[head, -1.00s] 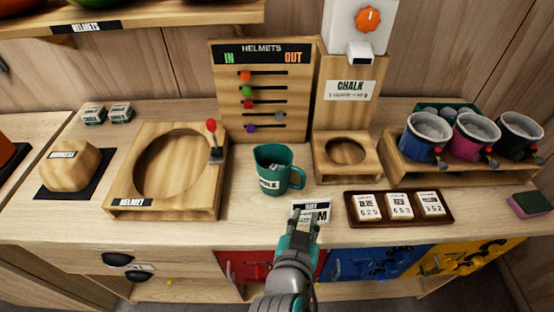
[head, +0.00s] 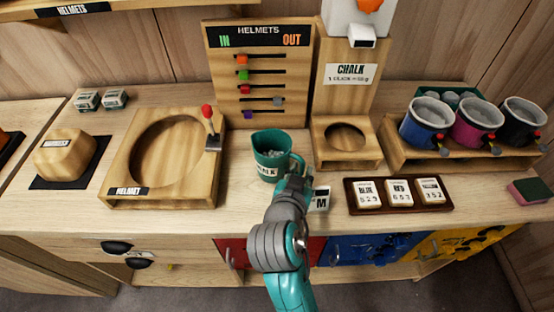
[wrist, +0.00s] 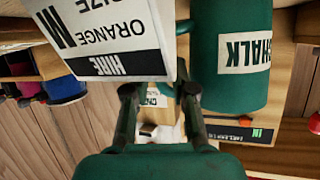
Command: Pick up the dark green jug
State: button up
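The dark green jug (head: 268,158), labelled CHALK, stands upright on the counter in the head view. Its handle points right, partly hidden behind my gripper. My gripper (head: 298,178) is at the jug's front right, close to the handle side; the head view cannot show whether it touches. In the wrist view, which is upside down, the jug (wrist: 231,55) fills the upper right. My gripper's fingers (wrist: 158,95) are apart there with nothing seen held between them.
A white hire card (head: 321,199) stands close to my gripper's right; it looms large in the wrist view (wrist: 110,35). A wooden chalk stand (head: 346,158) is right of the jug, a tray of tags (head: 400,208) front right, and the wooden helmet stand (head: 120,178) left.

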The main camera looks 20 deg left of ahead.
jog(key=shift+x, duration=1.35)
grip_shut()
